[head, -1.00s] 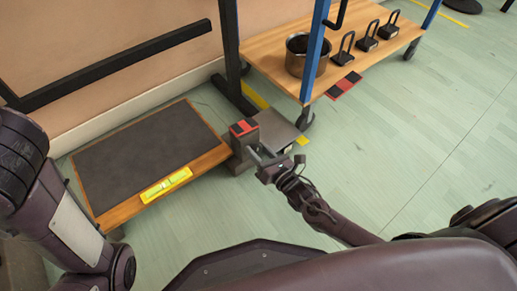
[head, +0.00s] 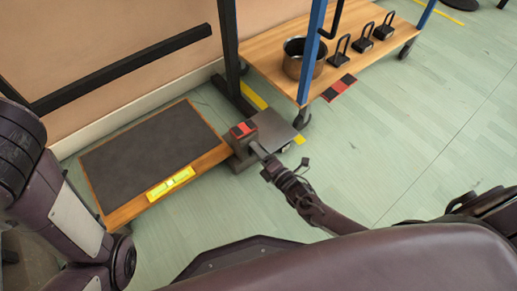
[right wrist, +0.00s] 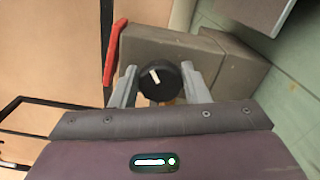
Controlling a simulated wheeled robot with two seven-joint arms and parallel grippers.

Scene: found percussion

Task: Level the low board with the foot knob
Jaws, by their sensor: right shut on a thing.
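The low board (head: 140,212) has a wooden edge and a dark top, and lies by the wall at left in the head view. A yellow spirit level (head: 170,183) lies on its front right part; its bubble is too small to read. A black foot knob (right wrist: 153,77) with a white mark shows in the right wrist view, by a grey-brown block. My right gripper (head: 257,151) is at the board's right end. In the right wrist view its fingers (right wrist: 162,78) are shut on the knob, one on each side. The knob is hidden in the head view. My left gripper is out of view.
A grey block with a red-and-black top (head: 243,130) stands at the board's right end, beside a grey plate (head: 275,130). A wheeled wooden shelf (head: 265,59) behind holds a metal pot (head: 296,60) and several black padlock-like weights.

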